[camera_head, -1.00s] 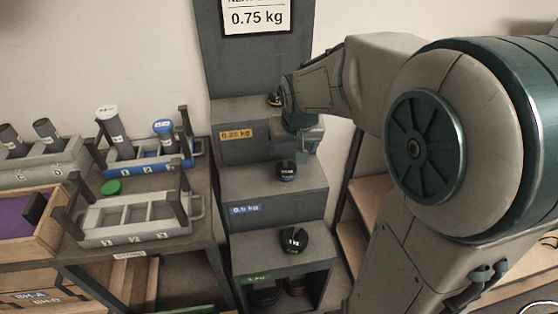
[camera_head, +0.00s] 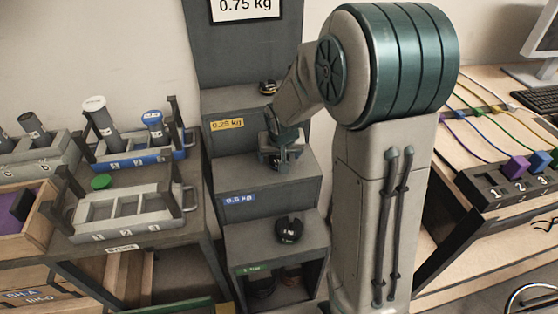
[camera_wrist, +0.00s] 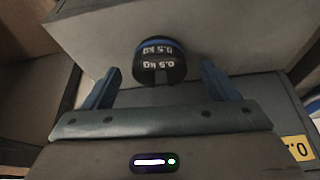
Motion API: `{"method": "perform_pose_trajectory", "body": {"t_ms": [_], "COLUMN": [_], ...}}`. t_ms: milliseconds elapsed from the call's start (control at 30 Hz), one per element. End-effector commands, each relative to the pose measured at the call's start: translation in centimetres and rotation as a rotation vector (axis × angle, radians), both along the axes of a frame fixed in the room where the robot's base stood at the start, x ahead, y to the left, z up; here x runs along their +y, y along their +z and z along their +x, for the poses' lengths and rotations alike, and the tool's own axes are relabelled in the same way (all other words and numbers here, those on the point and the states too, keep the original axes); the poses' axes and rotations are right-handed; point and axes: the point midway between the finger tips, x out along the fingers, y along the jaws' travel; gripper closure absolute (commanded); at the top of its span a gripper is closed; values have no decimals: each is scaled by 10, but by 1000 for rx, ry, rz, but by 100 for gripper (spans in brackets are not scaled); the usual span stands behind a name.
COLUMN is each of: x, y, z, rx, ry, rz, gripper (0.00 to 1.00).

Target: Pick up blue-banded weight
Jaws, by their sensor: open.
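The blue-banded weight (camera_wrist: 159,66) is a black cylinder marked 0.5 kg with a blue band, seen in the wrist view beyond my fingertips. It stands on the middle step (camera_head: 235,178), which has a blue 0.5 kg label. My gripper (camera_wrist: 157,88) is open, with one blue finger to each side and the weight centred between them, a little beyond the tips. In the head view my gripper (camera_head: 283,160) is over the middle step and hides the weight there.
A yellow-banded weight (camera_head: 267,87) sits on the upper step, close to my arm. Another black weight (camera_head: 289,230) stands on the lower step. A rack table (camera_head: 185,240) is at left; a desk with a numbered block (camera_head: 510,188) is at right.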

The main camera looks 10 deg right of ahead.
Motion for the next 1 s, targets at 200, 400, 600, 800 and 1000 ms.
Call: {"method": "perform_pose_trajectory", "body": {"t_ms": [200, 400, 600, 800, 1000], "x": [-1, -1, -1, -1, -1], "y": [-15, -15, -15, -14, -9], "z": [7, 7, 7, 7, 7], "rx": [-1, -2, -1, -4, -4], "ry": [0, 0, 0, 0, -1], "rz": [0, 0, 0, 0, 0], "gripper": [20, 20, 72, 85, 85]}}
